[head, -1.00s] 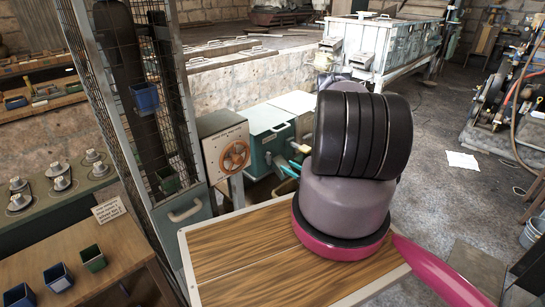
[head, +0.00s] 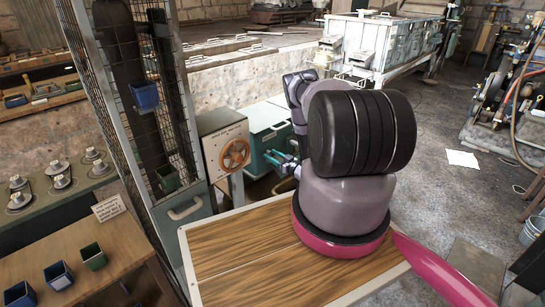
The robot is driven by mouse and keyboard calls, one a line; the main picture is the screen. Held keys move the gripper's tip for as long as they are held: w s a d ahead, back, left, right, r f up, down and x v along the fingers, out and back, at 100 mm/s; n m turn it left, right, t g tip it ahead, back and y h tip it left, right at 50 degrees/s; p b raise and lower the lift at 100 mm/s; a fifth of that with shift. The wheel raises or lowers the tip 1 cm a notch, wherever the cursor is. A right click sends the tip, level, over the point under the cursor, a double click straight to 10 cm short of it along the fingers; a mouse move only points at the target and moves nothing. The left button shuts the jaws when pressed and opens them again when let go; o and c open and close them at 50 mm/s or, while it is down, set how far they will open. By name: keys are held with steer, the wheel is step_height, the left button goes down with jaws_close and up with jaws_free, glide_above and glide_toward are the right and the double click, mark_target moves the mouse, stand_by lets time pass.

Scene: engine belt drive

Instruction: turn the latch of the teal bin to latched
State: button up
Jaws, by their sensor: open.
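The teal bin (head: 262,139) stands behind the wooden-topped table, just right of the box with the orange handwheel. A small light handle-like piece (head: 279,126) shows high on its front; I cannot tell whether it is the latch or how it is turned. My gripper (head: 270,158) has teal fingers and is open, in front of the bin's lower right front in the picture. I cannot tell whether it touches the bin. My arm hides the bin's right side and what lies behind it.
A box with an orange handwheel (head: 234,153) stands close left of the bin. A wire-mesh cage (head: 120,60) stands further left. The wooden-topped table (head: 235,250) lies in front. Open floor (head: 440,190) lies to the right.

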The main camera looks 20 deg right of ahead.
jaws_close()
steer(key=shift+s+n, duration=0.1)
steer(key=shift+n, duration=0.3)
steer(key=shift+s+a+f+n, duration=0.1)
steer(key=shift+a+f+n, duration=0.25)
steer(key=shift+n, duration=2.45)
steer(key=shift+s+a+f+n, duration=0.2)
steer(key=shift+f+n, duration=0.1)
steer(key=shift+n, duration=2.5)
steer(key=shift+s+a+f+n, duration=0.1)
steer(key=shift+a+f+n, duration=0.25)
steer(key=shift+n, duration=2.45)
jaws_free()
steer(key=shift+w, duration=0.1)
